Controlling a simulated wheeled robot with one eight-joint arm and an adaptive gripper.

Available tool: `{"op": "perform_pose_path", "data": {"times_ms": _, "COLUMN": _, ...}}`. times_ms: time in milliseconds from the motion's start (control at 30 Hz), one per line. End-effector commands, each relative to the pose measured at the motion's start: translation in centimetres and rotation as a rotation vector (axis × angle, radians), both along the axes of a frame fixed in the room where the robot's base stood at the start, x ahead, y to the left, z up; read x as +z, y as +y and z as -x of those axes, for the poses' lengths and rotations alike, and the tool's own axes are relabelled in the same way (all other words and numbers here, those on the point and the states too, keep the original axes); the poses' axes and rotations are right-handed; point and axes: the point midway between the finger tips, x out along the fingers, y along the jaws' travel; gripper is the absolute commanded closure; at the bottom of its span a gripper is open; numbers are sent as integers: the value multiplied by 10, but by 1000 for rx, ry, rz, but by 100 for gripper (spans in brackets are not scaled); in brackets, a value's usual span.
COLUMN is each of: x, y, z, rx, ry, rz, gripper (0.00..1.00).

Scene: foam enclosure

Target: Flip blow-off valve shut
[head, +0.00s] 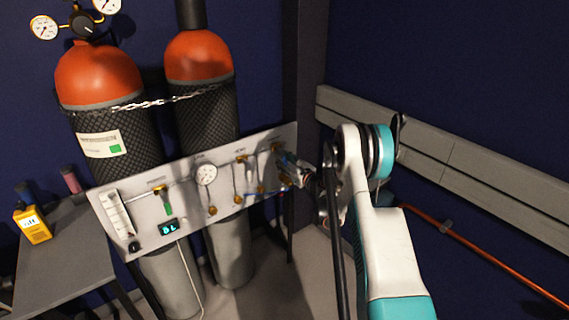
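A light grey gas panel (141,237) stands in front of two gas cylinders and carries several small brass valves. One valve with a green handle (167,208) is at the left, one valve (241,159) is right of the middle, and one valve (276,148) is near the right end. The labels are too small to read, so I cannot tell which is the blow-off valve. My gripper (287,172) is at the panel's right end, just below the right-end valve. Its fingers are small and partly merged with the fittings, so contact and opening are unclear.
A round gauge (205,174) and a lit display (169,227) are on the panel. Orange-topped cylinders (99,75) (198,55) stand behind it, chained. A grey table (62,262) with a yellow meter (32,224) is at the left. A copper pipe (478,263) runs along the right wall.

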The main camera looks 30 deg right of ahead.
Motion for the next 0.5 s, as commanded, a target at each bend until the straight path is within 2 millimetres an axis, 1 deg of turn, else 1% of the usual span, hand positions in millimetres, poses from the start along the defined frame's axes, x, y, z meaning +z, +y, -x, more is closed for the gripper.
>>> {"op": "perform_pose_path", "data": {"times_ms": 233, "x": 0, "y": 0, "z": -1, "rx": 0, "ry": 0, "rz": 0, "gripper": 65}}
{"op": "perform_pose_path", "data": {"times_ms": 267, "x": 0, "y": 0, "z": -1, "rx": 0, "ry": 0, "rz": 0, "gripper": 67}}
{"op": "perform_pose_path", "data": {"times_ms": 300, "x": 0, "y": 0, "z": -1, "rx": 0, "ry": 0, "rz": 0, "gripper": 76}}
{"op": "perform_pose_path", "data": {"times_ms": 367, "x": 0, "y": 0, "z": -1, "rx": 0, "ry": 0, "rz": 0, "gripper": 90}}
{"op": "perform_pose_path", "data": {"times_ms": 400, "x": 0, "y": 0, "z": -1, "rx": 0, "ry": 0, "rz": 0, "gripper": 99}}
{"op": "perform_pose_path", "data": {"times_ms": 500, "x": 0, "y": 0, "z": -1, "rx": 0, "ry": 0, "rz": 0, "gripper": 100}}
